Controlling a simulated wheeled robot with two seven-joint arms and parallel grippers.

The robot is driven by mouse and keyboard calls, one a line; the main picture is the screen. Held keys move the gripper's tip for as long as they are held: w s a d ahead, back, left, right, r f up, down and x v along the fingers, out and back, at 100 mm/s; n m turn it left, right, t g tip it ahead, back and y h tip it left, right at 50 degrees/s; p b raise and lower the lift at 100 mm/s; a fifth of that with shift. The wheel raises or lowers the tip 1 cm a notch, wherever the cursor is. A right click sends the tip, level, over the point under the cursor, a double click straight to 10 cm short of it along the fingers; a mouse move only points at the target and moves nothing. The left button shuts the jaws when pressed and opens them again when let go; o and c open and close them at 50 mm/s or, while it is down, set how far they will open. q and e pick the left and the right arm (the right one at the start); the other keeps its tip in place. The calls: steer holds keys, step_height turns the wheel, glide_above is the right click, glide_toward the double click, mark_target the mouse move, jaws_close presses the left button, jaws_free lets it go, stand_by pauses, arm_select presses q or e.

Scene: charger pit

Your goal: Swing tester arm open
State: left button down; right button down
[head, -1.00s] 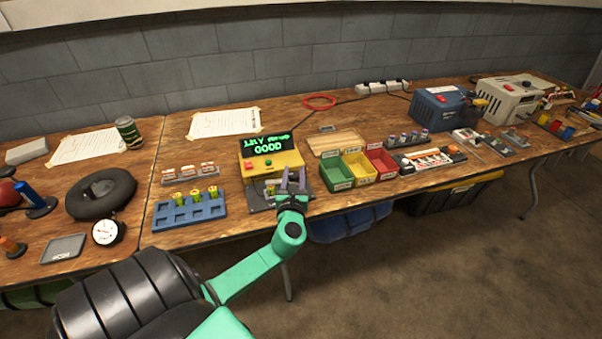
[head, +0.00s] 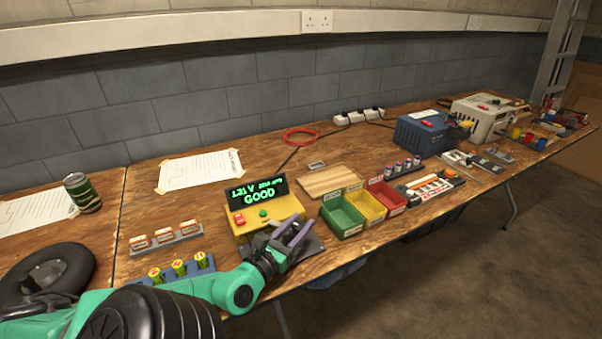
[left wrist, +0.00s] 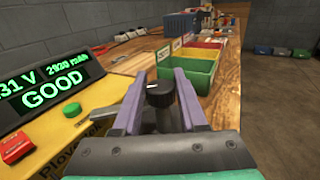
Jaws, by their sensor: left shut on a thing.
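The yellow battery tester (head: 262,209) stands on the bench, its dark screen reading GOOD in green. It fills the left of the left wrist view (left wrist: 60,133), with a red and a green button. My left gripper (head: 290,238) is at the tester's front right, over its dark base plate (head: 308,247). In the left wrist view its two purple fingers (left wrist: 158,105) are shut on a black knob (left wrist: 160,94), which I take to be the tester arm's handle. The rest of the tester arm is mostly hidden by the gripper. My right gripper is not in view.
Green, yellow and red bins (head: 343,216) stand close to the right of the tester. A blue battery rack (head: 176,270) and a grey tray of cells (head: 160,238) lie to its left. A wooden board (head: 328,180) lies behind the bins.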

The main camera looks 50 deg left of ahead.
arm_select(q)
steer(key=shift+m+h, duration=0.3)
steer(key=shift+h, duration=0.2)
steer(key=shift+c, duration=2.2)
jaws_free()
steer(key=shift+s+r+p, duration=0.2)
steer(key=shift+s+p, duration=0.25)
steer(key=shift+s, duration=0.05)
steer(key=s+p, duration=0.3)
steer(key=s+d+p, duration=0.1)
steer(key=s+p, duration=0.2)
steer(key=p, duration=0.1)
steer(key=s+r+p, duration=0.1)
steer(key=s+p, duration=0.2)
steer(key=shift+d, duration=0.25)
steer(key=s+p, duration=0.2)
steer(key=s, duration=0.1)
steer(key=s+d+f, duration=0.1)
steer(key=shift+s+p, duration=0.15)
steer(key=shift+p, duration=0.25)
steer(key=shift+s+f, duration=0.1)
steer(key=shift+f, duration=0.15)
